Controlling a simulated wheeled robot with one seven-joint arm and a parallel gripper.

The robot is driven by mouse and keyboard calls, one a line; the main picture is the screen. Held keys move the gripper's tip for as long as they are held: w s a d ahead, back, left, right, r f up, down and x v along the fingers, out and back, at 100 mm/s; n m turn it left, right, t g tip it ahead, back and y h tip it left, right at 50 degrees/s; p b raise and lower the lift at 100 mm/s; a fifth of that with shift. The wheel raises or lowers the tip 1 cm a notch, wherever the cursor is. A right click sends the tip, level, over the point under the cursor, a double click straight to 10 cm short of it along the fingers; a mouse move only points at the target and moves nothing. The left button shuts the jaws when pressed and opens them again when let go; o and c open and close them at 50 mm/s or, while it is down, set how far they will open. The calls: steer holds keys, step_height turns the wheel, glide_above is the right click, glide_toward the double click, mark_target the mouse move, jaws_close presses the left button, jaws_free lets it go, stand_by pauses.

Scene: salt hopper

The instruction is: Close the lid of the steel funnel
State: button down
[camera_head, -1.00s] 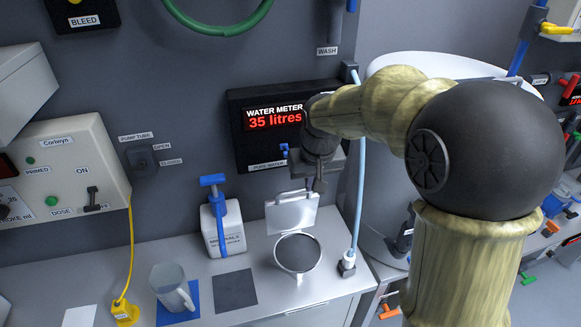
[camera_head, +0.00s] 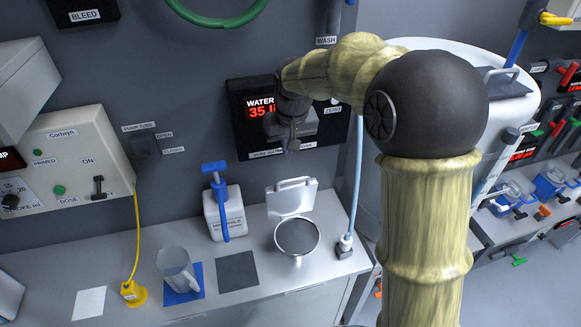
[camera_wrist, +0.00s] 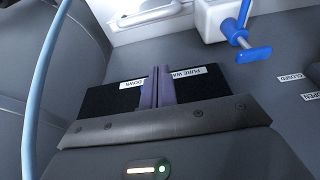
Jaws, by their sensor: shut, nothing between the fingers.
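The steel funnel (camera_head: 318,240) stands on the bench, a round steel rim around a dark mouth. Its lid (camera_head: 291,197) stands up behind the mouth, so the funnel is open. The lid's pale plate, with a slot-like handle at its top edge, faces the front; part of it seems to show at the top of the wrist view (camera_wrist: 145,14). My gripper (camera_head: 293,150) is above the lid, in front of the water meter, apart from the lid. In the wrist view its fingers (camera_wrist: 156,88) are shut together and empty.
A white container with a blue pump (camera_head: 225,215) stands left of the funnel. A dark square mat (camera_head: 237,271) and a grey jug (camera_head: 176,268) are farther left. A light blue hose (camera_head: 353,190) hangs to the right. The water meter (camera_head: 244,130) is on the wall behind.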

step_height(320, 180, down, 6)
steer(key=s+p, duration=0.2)
steer(key=p, duration=0.1)
steer(key=shift+d+p, duration=0.3)
steer(key=shift+p, duration=0.1)
steer(key=shift+s, duration=0.1)
steer(key=shift+d+f+b, duration=0.1)
steer(key=shift+f+b, duration=0.1)
steer(key=shift+b, duration=0.1)
